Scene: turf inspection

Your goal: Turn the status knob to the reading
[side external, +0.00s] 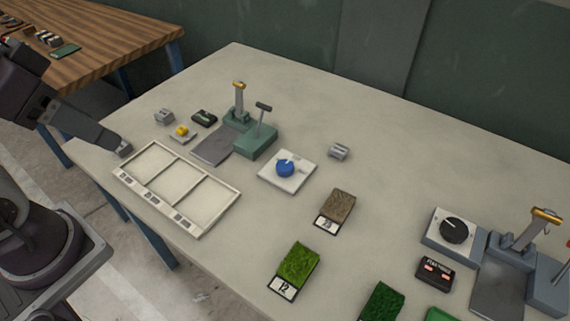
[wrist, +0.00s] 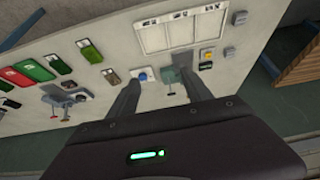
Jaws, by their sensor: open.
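Two knobs show, and I cannot tell which is the status knob. A blue knob (side external: 285,168) with a pale pointer mark sits on a white square plate (side external: 296,181) mid-table. A black knob (side external: 454,230) with a light line sits on a white-topped grey box at the right. My gripper (side external: 124,150) is at the table's left edge, left of the tray and well away from both knobs. In the wrist view my gripper (wrist: 162,74) is open and empty, with the blue knob (wrist: 142,76) seen beyond the left fingertip.
A white three-part tray (side external: 165,150) lies near the left edge. A green stand (side external: 255,142) with upright levers is behind it. Turf samples (side external: 298,262) with number cards lie at the front. A small black box (side external: 435,272) with lit patches and another lever stand (side external: 500,275) are at right.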

